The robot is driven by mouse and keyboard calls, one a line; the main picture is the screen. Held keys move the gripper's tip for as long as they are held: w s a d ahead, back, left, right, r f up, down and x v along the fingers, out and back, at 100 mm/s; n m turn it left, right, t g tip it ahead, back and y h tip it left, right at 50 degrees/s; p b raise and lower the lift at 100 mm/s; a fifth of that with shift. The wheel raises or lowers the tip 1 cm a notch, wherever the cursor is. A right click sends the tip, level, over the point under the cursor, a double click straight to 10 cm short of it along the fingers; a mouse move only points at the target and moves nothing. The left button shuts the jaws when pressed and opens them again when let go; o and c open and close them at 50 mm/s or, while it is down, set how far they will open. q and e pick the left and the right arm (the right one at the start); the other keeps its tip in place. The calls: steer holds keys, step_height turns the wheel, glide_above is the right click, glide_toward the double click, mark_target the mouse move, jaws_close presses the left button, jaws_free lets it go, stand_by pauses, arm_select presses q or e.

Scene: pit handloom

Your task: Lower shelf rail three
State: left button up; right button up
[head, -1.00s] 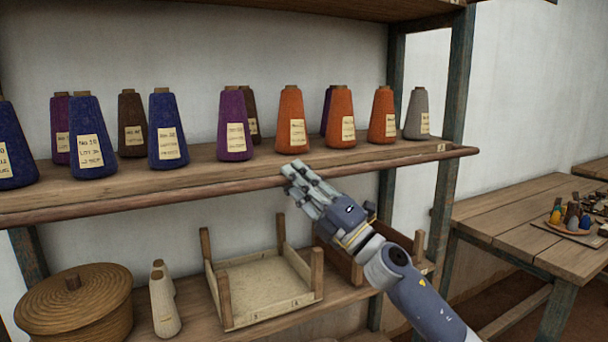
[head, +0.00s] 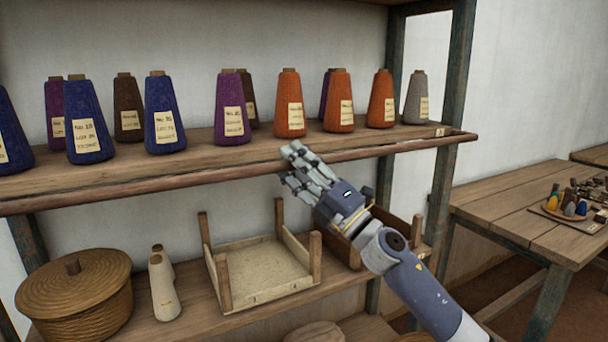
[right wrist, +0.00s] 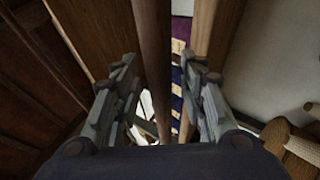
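The wooden shelf unit's rounded front rail (head: 150,182) runs along the upper board's edge in the head view, behind and beside my right fingertips. My right gripper (head: 289,164) is open at the middle of this rail, one finger higher than the other. In the right wrist view the rail (right wrist: 152,60) runs upright in the picture between the two spread fingers of the gripper (right wrist: 161,85). I see a gap on both sides and no grip on it. Exact depth to the rail is hard to tell. My left gripper is not in view.
Yarn cones, including an orange one (head: 290,105), stand along the upper board. Below are a lidded basket (head: 75,300), pale cones (head: 163,288) and a posted tray (head: 262,268). A side table (head: 530,205) stands at right, with a gap beside the shelf.

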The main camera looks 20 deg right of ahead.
steer(key=v, duration=1.2)
steer(key=shift+w+f, duration=0.1)
steer(key=shift+w, duration=0.05)
